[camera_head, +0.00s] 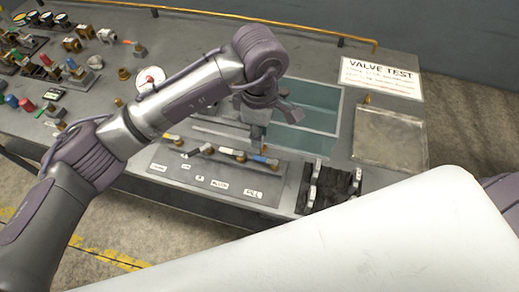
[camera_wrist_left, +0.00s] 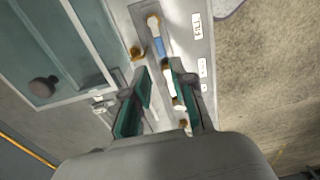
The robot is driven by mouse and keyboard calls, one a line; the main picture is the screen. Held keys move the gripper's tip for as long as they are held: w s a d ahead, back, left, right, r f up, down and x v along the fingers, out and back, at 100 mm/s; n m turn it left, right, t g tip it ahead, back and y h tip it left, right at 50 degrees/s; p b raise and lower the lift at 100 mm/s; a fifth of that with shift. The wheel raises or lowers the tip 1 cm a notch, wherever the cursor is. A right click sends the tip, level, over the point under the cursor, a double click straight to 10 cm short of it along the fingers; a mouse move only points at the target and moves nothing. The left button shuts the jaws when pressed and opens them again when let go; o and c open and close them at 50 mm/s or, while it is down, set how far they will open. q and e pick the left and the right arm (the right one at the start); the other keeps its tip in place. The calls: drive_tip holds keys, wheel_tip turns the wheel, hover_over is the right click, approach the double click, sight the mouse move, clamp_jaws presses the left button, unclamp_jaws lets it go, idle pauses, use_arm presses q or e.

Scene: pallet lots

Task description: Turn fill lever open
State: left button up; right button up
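The fill lever has a blue handle (camera_head: 262,159) and sits at the right end of the row of levers on the valve panel. In the left wrist view the blue handle (camera_wrist_left: 159,45) points away from a brass pivot, beside a label (camera_wrist_left: 196,25) that appears to read FILL. My left gripper (camera_head: 274,112) hangs over the panel's back edge by the tank. In the left wrist view my left gripper (camera_wrist_left: 158,68) has its green-padded fingers apart, with nothing held. The blue handle lies beyond the fingertips, apart from them. My right gripper is out of view.
A glass-sided tank (camera_head: 318,98) stands behind the panel (camera_head: 170,172). A dark rack (camera_head: 330,187) and a metal tray (camera_head: 390,139) are to the right. A VALVE TEST sign (camera_head: 382,76) lies behind. Several fittings crowd the table's left side.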

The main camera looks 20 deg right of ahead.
sight(260, 158)
use_arm(q)
wheel_tip(260, 158, down, 9)
drive_tip(key=shift+p, duration=0.95)
clamp_jaws()
